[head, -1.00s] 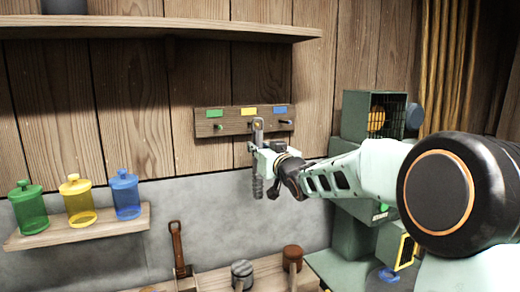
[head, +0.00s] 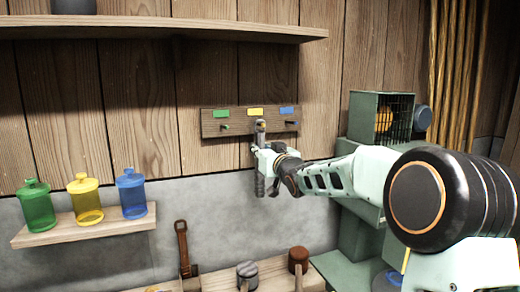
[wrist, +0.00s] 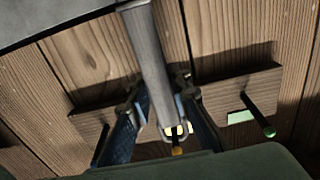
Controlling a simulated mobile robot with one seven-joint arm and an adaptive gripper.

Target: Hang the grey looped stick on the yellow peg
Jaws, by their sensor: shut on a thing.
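My gripper (head: 262,158) is shut on the grey looped stick (head: 260,186), which hangs roughly upright in front of the peg board (head: 210,125). In the wrist view, the stick (wrist: 152,55) runs down between my gripper's fingers (wrist: 164,108), with its loop at the lower end. The yellow peg (wrist: 177,151) shows its tip close to the loop, under the yellow label (wrist: 178,130). In the head view the loop overlaps the yellow peg's place below the yellow label (head: 255,112). I cannot tell whether the peg is inside the loop.
The green peg (head: 226,127) and blue peg (head: 291,123) flank the middle one. A long shelf (head: 150,30) runs above the board. A small shelf (head: 90,228) holds green, yellow and blue jars at left. A green cage box (head: 365,115) stands at right.

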